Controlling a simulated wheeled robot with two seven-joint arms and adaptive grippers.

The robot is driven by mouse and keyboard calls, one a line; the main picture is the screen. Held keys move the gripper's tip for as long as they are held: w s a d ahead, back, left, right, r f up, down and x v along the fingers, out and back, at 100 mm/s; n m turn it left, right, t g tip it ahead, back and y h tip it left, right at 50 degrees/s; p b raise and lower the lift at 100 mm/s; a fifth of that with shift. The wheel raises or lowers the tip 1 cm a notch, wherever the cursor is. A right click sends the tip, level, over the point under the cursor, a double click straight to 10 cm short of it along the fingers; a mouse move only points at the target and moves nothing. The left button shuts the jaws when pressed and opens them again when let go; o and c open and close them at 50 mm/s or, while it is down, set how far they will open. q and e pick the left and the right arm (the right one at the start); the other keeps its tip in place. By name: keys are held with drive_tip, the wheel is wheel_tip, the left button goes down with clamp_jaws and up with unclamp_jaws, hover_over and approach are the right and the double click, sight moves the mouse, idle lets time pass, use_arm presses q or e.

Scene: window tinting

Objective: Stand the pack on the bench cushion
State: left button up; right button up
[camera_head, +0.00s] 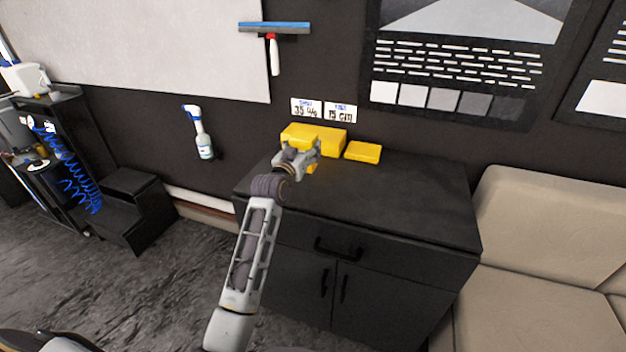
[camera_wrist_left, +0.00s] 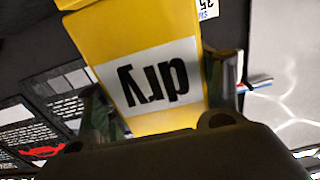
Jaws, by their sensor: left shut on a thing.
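A yellow pack (camera_head: 322,136) is at the back of the black cabinet top, behind my left gripper. My left gripper (camera_head: 302,154) is shut on it. In the left wrist view, the yellow pack (camera_wrist_left: 128,25) fills the space between the fingers, and its white label reads "dry" upside down. The gripper hides part of the pack in the head view, and I cannot tell whether its base touches the cabinet top. The beige bench cushion (camera_head: 530,292) is at the right, beside the cabinet, and its visible part is bare. My right gripper is not in view.
A flat yellow block (camera_head: 363,152) lies right of the pack. The black cabinet top (camera_head: 420,203) is clear towards the right and front. A beige backrest (camera_head: 550,215) rises behind the cushion. A spray bottle (camera_head: 201,135) and squeegee (camera_head: 273,45) are by the wall.

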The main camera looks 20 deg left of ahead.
use_arm(q)
wheel_tip(320, 180, down, 4)
drive_tip(key=shift+r, duration=0.1)
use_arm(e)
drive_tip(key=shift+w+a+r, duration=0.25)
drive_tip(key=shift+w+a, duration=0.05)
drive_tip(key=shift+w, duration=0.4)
use_arm(q)
drive_tip(key=shift+f, duration=0.2)
drive_tip(key=shift+f, duration=0.25)
wheel_tip(320, 180, down, 3)
drive_tip(key=shift+b, duration=0.5)
drive_tip(key=shift+f, duration=0.6)
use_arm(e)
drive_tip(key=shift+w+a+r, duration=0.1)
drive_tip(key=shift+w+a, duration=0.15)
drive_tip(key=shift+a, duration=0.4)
use_arm(q)
drive_tip(key=shift+f, duration=0.1)
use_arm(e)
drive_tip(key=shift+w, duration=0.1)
